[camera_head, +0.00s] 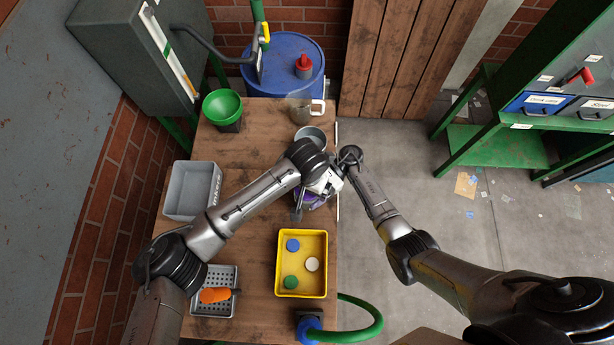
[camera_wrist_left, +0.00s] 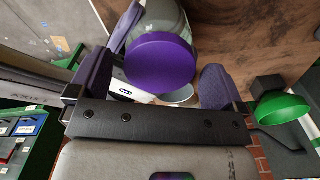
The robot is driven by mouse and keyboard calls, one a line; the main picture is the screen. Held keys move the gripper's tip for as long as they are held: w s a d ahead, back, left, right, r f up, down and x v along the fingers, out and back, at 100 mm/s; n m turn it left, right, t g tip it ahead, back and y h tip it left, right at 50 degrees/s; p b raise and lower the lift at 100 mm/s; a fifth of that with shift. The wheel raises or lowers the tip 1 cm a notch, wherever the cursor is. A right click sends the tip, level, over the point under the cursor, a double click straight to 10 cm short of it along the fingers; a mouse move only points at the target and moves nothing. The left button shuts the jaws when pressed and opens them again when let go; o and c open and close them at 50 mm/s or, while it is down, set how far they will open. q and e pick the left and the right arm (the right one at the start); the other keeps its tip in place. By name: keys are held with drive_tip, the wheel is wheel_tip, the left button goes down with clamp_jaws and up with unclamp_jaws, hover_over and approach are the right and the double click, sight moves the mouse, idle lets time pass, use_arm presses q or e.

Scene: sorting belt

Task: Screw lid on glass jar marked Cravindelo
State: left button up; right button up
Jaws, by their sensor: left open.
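A glass jar (camera_wrist_left: 170,18) with a purple lid (camera_wrist_left: 160,62) on its mouth shows in the left wrist view. I cannot tell how tightly the lid sits, and no name on the jar is readable. My left gripper (camera_wrist_left: 156,78) is open, one finger on each side of the lid, with a visible gap at the right finger. In the head view my left gripper (camera_head: 304,204) is over the table's right side and largely covers the jar. My right arm reaches to the same spot from the right; its fingers are hidden, so its hold is unclear.
A yellow tray (camera_head: 302,232) holds blue, white and green discs. A grey bin (camera_head: 168,196), a perforated tray (camera_head: 226,308) with an orange item (camera_head: 214,295), a green funnel (camera_head: 222,104), a metal pitcher (camera_head: 298,108) and a grey bowl (camera_head: 312,134) also stand on the table.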

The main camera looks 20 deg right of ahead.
use_arm(q)
drive_tip(key=shift+c, duration=0.3)
drive_tip(key=c, duration=1)
drive_tip(key=shift+m, duration=0.9)
drive_tip(key=o, duration=1.1)
wheel_tip(320, 180, up, 12)
